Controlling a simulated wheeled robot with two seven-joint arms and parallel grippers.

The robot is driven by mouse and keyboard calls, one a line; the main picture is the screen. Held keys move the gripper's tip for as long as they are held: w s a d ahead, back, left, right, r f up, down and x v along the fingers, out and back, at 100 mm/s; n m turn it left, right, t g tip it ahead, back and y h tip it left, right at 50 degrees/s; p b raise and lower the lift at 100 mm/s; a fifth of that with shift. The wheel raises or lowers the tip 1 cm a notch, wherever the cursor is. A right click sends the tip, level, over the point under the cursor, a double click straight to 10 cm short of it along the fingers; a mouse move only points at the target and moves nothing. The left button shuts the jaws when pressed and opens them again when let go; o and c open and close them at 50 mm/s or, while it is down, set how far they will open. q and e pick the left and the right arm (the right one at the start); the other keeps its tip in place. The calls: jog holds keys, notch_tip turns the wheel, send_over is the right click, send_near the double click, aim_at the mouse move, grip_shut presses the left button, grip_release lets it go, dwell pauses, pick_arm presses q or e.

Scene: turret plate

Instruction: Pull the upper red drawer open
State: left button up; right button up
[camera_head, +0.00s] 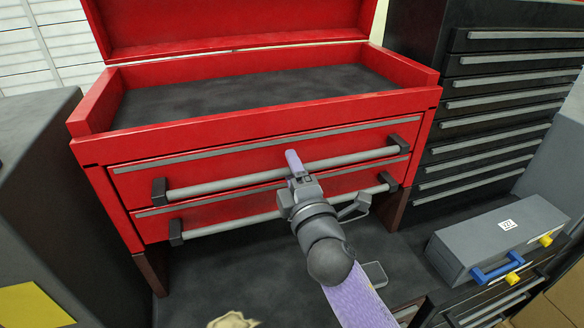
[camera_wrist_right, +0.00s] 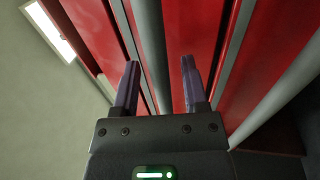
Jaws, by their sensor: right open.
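The red tool chest has two drawers, and both look shut. The upper red drawer (camera_head: 235,162) has a grey bar handle (camera_head: 230,183) across its front. The lower drawer (camera_head: 232,207) has a similar bar (camera_head: 233,226). My right gripper (camera_head: 295,170) is at the middle of the upper bar. In the right wrist view my right gripper (camera_wrist_right: 160,68) is open, with the upper bar (camera_wrist_right: 151,45) running between its fingers, nearer the left one. The lower bar (camera_wrist_right: 280,92) lies outside the fingers to the right. My left gripper is not in view.
The chest's top tray (camera_head: 250,92) is empty under a raised red lid (camera_head: 230,18). A black drawer cabinet (camera_head: 480,110) stands at right, with a grey case (camera_head: 490,240) in front of it. A dark cabinet (camera_head: 35,170) stands at left.

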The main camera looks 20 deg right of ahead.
jog(key=shift+w, duration=0.1)
grip_shut()
jog(key=shift+f, duration=0.1)
dwell(1.2)
